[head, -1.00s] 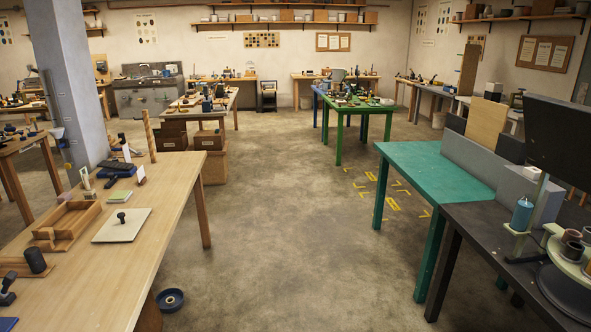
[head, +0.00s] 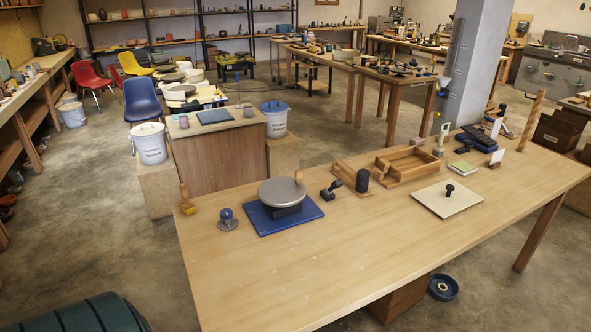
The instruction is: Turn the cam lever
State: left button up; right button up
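Neither of my grippers is in the head view. I cannot make out for certain a cam lever at this size. On the long wooden table (head: 330,268) lies a pale square plate (head: 430,201) with a black knob (head: 450,189) standing on it. A small black clamp-like piece (head: 331,190) lies left of a black cylinder (head: 362,180). A blue and black device (head: 475,138) sits near the far right end of the table. A grey round disc (head: 281,191) stands on a blue mat (head: 262,219).
A wooden tray (head: 396,182) lies at the table's back. A blue wheel (head: 443,287) is on the floor in front. White buckets (head: 151,148) stand behind the table. A dark green ribbed object (head: 85,316) is at bottom left. The table's front half is bare.

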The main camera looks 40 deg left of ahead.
aim_at(337, 183)
jog(key=i+l+u, duration=0.2)
jog(key=u, duration=0.2)
jog(key=i+l+u, duration=0.2)
jog(key=u, duration=0.2)
jog(key=i+l+u, duration=0.15)
jog(key=l+u, duration=0.25)
jog(key=i+l+u, duration=0.1)
jog(key=l+u, duration=0.3)
jog(key=i+l+u, duration=0.1)
jog(key=l+u, duration=0.25)
jog(key=l, duration=0.45)
jog(key=l+u, duration=0.35)
jog(key=l, duration=0.4)
